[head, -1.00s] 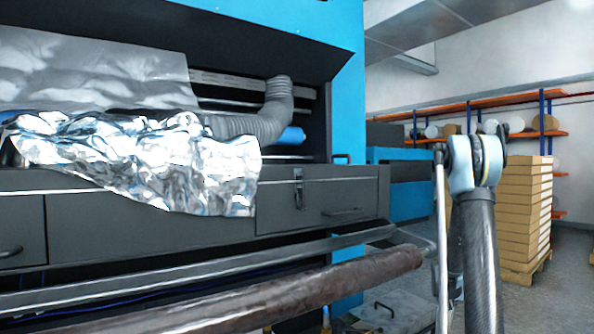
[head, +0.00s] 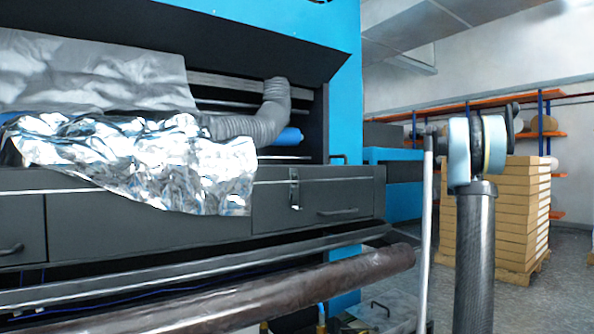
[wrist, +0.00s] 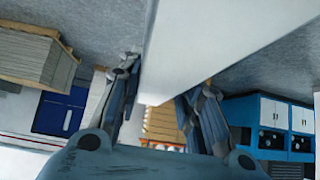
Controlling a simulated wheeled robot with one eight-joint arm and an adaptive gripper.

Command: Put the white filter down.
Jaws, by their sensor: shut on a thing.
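The white filter (wrist: 215,40) shows in the wrist view as a broad, flat white panel. It runs from the top edge of the picture down between the fingers of my gripper (wrist: 165,98). My gripper is shut on it, one finger on each side. The panel's far end is cut off by the picture edge.
The laminating machine (head: 150,225) fills the left, with crumpled foil (head: 150,165) over its front and a brown roll (head: 300,285) below. Stacked boxes on a pallet (head: 515,215) stand behind my arm. Orange shelves (head: 560,133) line the back wall. Grey floor (head: 570,270) shows at right.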

